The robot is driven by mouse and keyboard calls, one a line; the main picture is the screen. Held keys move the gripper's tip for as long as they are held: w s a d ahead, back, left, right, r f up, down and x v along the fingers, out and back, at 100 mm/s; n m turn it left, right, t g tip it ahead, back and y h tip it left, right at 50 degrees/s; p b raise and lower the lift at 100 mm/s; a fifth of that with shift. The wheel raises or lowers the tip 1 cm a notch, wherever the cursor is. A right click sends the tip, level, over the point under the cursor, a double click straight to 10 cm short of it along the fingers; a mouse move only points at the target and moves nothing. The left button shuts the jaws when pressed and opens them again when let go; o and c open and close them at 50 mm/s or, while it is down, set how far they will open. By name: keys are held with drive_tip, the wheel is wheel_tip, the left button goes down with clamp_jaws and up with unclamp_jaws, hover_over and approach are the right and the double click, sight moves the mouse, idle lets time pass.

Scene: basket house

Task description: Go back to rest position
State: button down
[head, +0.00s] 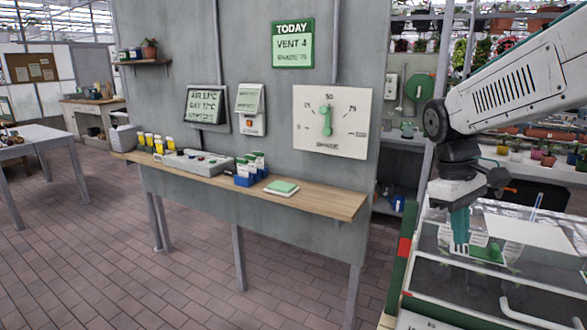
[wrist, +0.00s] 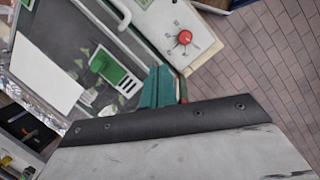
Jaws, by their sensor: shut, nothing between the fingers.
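My gripper (head: 460,228) hangs from my arm at the right of the head view, pointing down with its green fingers together and nothing between them. It is above a case with a clear top (head: 505,275) and a green and red edge. In the wrist view the closed green fingers (wrist: 158,88) show in front of the dark and white gripper body. Beyond them lie a green slotted piece (wrist: 115,72) and a white panel with a red knob (wrist: 185,37). I cannot tell how high the fingertips are above the case.
A wooden shelf (head: 325,200) on the grey wall holds a tray (head: 198,162), blue boxes and a green pad (head: 281,187). A dial panel (head: 331,121) and a green sign (head: 293,44) hang above. Shelves of plants stand behind my arm. The brick floor at front left is clear.

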drive_tip(key=s+a+f+m+t+y, duration=0.1)
drive_tip(key=s+a+m, duration=0.1)
drive_tip(key=s, duration=0.8)
drive_tip(key=s+a+m+t+y, duration=0.1)
drive_tip(key=s+a+m+t, duration=0.1)
drive_tip(key=s, duration=0.9)
drive_tip(key=shift+a+f+m, duration=0.4)
drive_tip(key=shift+a+m, duration=0.1)
drive_tip(key=shift+m, duration=0.2)
drive_tip(key=shift+a, duration=0.1)
